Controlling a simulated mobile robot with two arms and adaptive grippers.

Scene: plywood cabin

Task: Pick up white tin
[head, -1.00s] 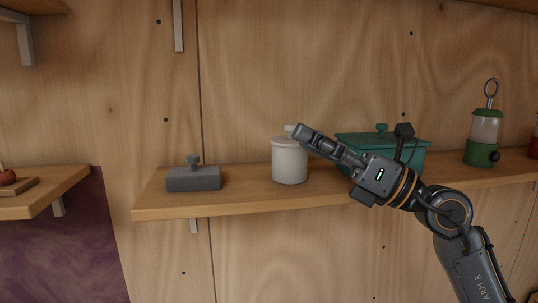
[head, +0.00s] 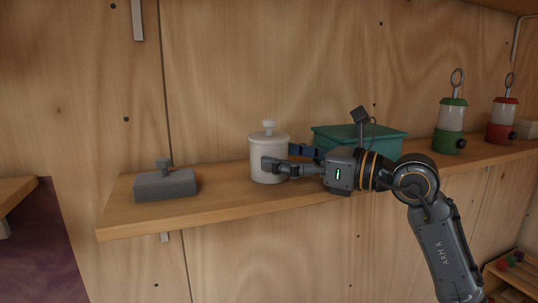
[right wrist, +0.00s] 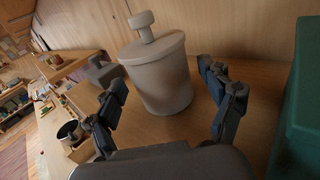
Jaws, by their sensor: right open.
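The white tin (head: 268,147), a round canister with a knobbed lid, stands upright on the wooden shelf in the head view. In the right wrist view the white tin (right wrist: 160,80) stands ahead, between the two spread fingers. My right gripper (head: 284,160) is open at the tin's right side, with one finger in front of its lower body and the other towards its back right. It also shows in the right wrist view (right wrist: 165,95), with nothing gripped. Whether a finger touches the tin I cannot tell. My left gripper is not in view.
A teal box (head: 375,143) stands close behind my right gripper. Green (head: 450,125) and red (head: 502,122) lanterns stand farther right. Bare shelf lies between the grey box and tin.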

